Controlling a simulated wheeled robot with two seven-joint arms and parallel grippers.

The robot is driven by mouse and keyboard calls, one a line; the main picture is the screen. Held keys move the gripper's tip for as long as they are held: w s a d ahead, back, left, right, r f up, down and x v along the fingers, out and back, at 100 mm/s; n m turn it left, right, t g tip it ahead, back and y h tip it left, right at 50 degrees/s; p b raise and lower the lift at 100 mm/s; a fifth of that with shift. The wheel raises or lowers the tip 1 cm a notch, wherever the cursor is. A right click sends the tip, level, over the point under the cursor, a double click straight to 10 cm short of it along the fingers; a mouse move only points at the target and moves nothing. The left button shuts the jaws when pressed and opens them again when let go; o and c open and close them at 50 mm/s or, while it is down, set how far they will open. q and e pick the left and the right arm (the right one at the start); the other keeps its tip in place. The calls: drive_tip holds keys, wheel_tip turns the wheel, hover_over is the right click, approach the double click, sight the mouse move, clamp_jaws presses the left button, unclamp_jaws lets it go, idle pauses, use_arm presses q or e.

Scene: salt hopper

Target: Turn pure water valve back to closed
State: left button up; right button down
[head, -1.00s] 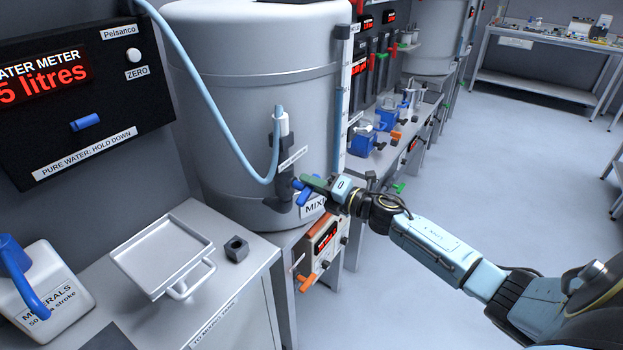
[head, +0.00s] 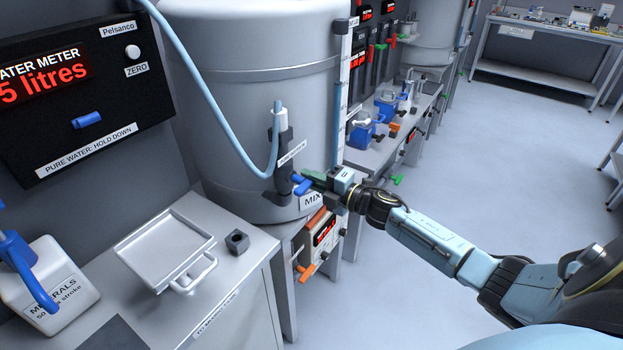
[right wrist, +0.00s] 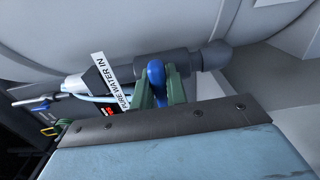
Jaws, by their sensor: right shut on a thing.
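The pure water valve is a dark grey fitting (head: 271,165) low on the front of the big grey tank, with a light blue hose at its top. Its blue handle (head: 300,184) sticks out to the right. My right gripper (head: 309,179) has its green fingers on this handle. In the right wrist view the blue handle (right wrist: 156,76) sits between the two green fingers, in front of the dark valve body (right wrist: 190,62). A white "PURE WATER IN" label (right wrist: 111,80) is beside it. My left gripper is not in view.
The water meter panel (head: 70,90) with a blue lever (head: 87,120) is on the left wall. A tray (head: 165,250), a small dark block (head: 237,242) and a minerals jug (head: 55,285) stand on the left bench. An orange-handled valve (head: 304,271) is below the tank.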

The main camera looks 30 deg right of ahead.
drive_tip(key=c, duration=1.4)
unclamp_jaws()
drive_tip(key=v, duration=1.3)
drive_tip(key=shift+s+b, duration=0.2)
drive_tip(key=shift+b, duration=0.1)
